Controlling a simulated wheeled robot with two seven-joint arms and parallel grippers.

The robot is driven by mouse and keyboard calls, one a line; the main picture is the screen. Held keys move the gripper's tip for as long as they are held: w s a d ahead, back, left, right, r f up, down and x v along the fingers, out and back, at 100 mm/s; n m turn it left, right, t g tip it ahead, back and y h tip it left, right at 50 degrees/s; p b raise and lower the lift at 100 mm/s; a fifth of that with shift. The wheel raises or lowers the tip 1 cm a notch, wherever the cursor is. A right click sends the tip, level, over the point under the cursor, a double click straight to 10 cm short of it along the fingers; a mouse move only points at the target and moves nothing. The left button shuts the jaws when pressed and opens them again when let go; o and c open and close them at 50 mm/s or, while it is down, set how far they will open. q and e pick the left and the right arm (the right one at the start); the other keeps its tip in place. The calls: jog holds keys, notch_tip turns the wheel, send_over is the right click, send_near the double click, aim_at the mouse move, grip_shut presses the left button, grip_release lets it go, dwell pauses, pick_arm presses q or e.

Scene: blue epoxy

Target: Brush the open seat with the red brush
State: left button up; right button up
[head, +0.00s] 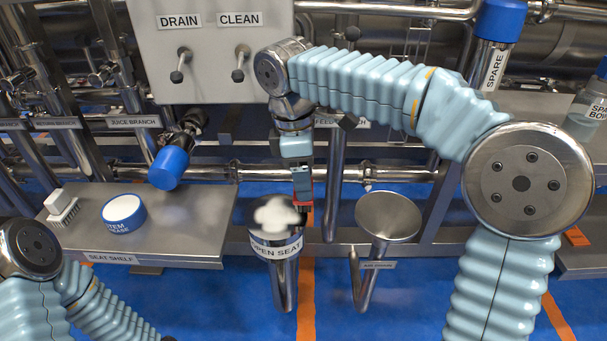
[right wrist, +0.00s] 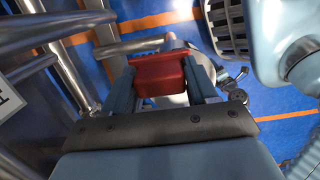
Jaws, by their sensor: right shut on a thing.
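The open seat (head: 276,246) is an upright metal cup with an "OPEN SEAT" label, in the middle of the head view. A blurred white patch (head: 277,214) covers part of its top; I cannot tell what it is. My right gripper (head: 302,192) points down just right of the seat's rim. It is shut on the red brush (right wrist: 160,78), whose red body shows between the fingers in the right wrist view. The bristles are hidden, and I cannot tell whether the brush touches the seat. My left arm shows at the lower left, but its gripper is out of view.
A steel funnel-like cup (head: 388,216) stands right of the seat. The seat shelf (head: 180,232) at left bears a white brush (head: 61,206) and a blue-and-white stem grease tub (head: 124,212). A blue-capped valve (head: 168,168) and pipes lie behind; a DRAIN/CLEAN panel (head: 212,60) stands above.

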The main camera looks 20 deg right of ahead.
jog(key=shift+f+b, duration=0.6)
jog(key=shift+f, duration=0.45)
dwell(0.4)
